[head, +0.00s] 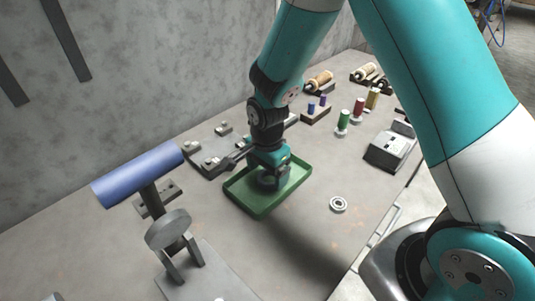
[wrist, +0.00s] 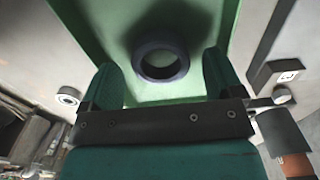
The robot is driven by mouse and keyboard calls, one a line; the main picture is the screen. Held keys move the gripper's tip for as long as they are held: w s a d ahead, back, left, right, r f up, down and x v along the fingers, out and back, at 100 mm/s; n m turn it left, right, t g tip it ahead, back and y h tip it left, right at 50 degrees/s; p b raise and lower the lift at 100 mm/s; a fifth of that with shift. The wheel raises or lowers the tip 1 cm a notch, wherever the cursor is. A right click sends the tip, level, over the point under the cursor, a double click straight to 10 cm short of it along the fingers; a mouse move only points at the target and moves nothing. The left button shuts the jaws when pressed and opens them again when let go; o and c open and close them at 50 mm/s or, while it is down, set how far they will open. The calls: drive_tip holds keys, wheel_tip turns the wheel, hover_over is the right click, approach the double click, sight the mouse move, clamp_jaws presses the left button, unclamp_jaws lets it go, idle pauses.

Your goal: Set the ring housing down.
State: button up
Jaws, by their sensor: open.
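The ring housing, a dark blue-grey ring (wrist: 148,71), lies inside the green tray (wrist: 110,20) in the wrist view, between my spread fingers with a gap on each side. It appears to rest on the tray floor. In the head view, the green tray (head: 243,206) stands on the table, and my gripper (head: 270,178) points down into it, mostly hiding the ring. My gripper also shows in the wrist view (wrist: 161,70), open, with a green finger on either side of the ring.
A pale metal ring (head: 338,204) lies on the table right of the tray. A blue cylinder on a stand (head: 137,174) and a grey round-headed fixture (head: 170,230) stand at left. Small spools (head: 343,121) and a grey box (head: 389,150) stand at back right.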

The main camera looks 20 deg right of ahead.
wheel_tip(320, 180, up, 11)
drive_tip(key=b, duration=0.1)
drive_tip(key=s+a+r+n+y, duration=0.2)
drive_tip(key=s+r+n, duration=0.3)
drive_tip(key=s+n, duration=0.5)
drive_tip(key=s+a+r+n+y, duration=0.2)
drive_tip(key=s+r+n, duration=0.3)
drive_tip(key=s+n, duration=0.5)
drive_tip(key=shift+s+a+r+n, duration=0.15)
drive_tip(key=shift+a+r+n, duration=0.25)
drive_tip(key=shift+a, duration=0.15)
